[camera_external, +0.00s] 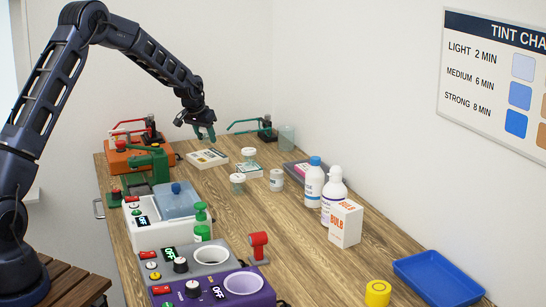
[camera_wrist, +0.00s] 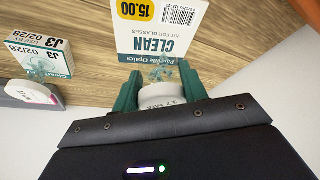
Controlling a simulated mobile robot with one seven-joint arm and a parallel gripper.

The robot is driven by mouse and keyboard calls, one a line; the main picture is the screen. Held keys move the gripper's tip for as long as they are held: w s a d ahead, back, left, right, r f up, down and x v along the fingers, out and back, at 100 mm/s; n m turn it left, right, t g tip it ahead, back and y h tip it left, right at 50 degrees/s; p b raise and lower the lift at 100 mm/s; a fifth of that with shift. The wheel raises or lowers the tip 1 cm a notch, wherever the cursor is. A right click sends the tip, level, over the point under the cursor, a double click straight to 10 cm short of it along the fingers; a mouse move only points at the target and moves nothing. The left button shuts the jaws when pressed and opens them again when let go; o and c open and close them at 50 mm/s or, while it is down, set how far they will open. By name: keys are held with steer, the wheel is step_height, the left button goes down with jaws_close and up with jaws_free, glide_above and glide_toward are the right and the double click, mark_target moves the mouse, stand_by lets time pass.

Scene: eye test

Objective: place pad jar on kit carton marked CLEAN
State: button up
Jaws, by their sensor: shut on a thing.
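My gripper (camera_wrist: 160,88) has green fingers shut on the sides of a small jar (camera_wrist: 163,95) with a white, partly lettered band and clear, bluish contents. In the external view my gripper (camera_external: 205,134) hangs above the kit carton (camera_external: 207,158), which lies flat on the far part of the bench. In the wrist view the carton (camera_wrist: 150,40) reads CLEAN and 15.00 and shows just beyond the fingertips. Whether the jar touches it is not clear.
A small box (camera_external: 250,170) with a jar on it, another jar (camera_external: 237,184) and a white tub (camera_external: 276,180) stand right of the carton. Orange (camera_external: 140,158) and green devices crowd the left. A clear tumbler (camera_external: 287,138) stands behind. The bench's right middle holds bottles.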

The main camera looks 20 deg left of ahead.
mark_target(206, 156)
steer(key=shift+f, duration=2.15)
steer(key=shift+f, duration=0.1)
steer(key=o, duration=1)
steer(key=shift+c, duration=0.2)
steer(key=shift+o, duration=0.2)
